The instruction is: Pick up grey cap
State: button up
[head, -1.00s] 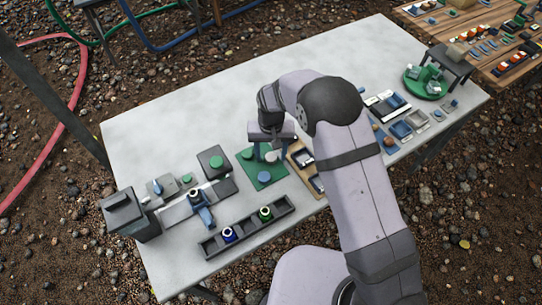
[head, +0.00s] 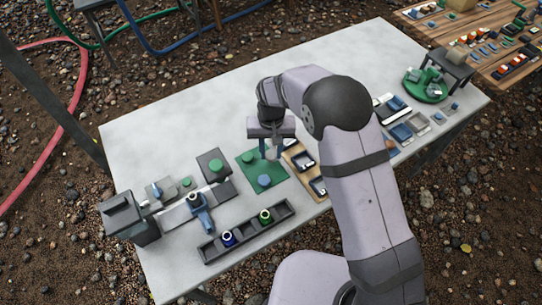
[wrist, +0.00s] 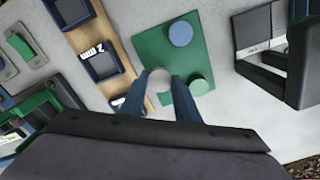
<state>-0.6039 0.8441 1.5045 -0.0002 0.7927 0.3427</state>
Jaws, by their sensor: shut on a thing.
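The grey cap (wrist: 159,78) is small and round and sits between my two fingertips in the wrist view. My gripper (head: 271,155) is shut on it, with a blue finger on each side. The cap is at the edge of a green mat (wrist: 152,48); I cannot tell whether it still touches the mat. In the head view the fingers hide much of the cap. A blue cap (head: 264,181) and a green cap (head: 248,158) stand on the same mat, and the green one is close beside my finger in the wrist view (wrist: 199,87).
A wooden board with dark blue trays (wrist: 103,66) lies close beside the mat. A long dark rack (head: 246,232) holds a blue-topped and a green-topped piece in front. The back of the table (head: 200,115) is clear.

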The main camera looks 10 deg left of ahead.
aim_at(269, 158)
notch_tip(269, 158, up, 7)
jog(key=shift+f+b, duration=0.1)
jog(key=shift+b, duration=0.4)
jog(key=shift+s+a+n+p, duration=0.15)
jog(key=shift+s+n+p, duration=0.15)
jog(key=shift+s+p, duration=0.35)
jog(key=s+a+r+n+p, duration=0.1)
jog(key=s+a+n+p, duration=0.4)
jog(key=s, duration=0.4)
jog(key=s+a+r+n+p, duration=0.1)
jog(key=s+a+n+p, duration=0.25)
jog(key=s+p, duration=0.4)
jog(key=s+a+r+m+b, duration=0.1)
jog(key=s+a+r+m, duration=0.1)
jog(key=a, duration=0.7)
jog(key=shift+r+m, duration=0.55)
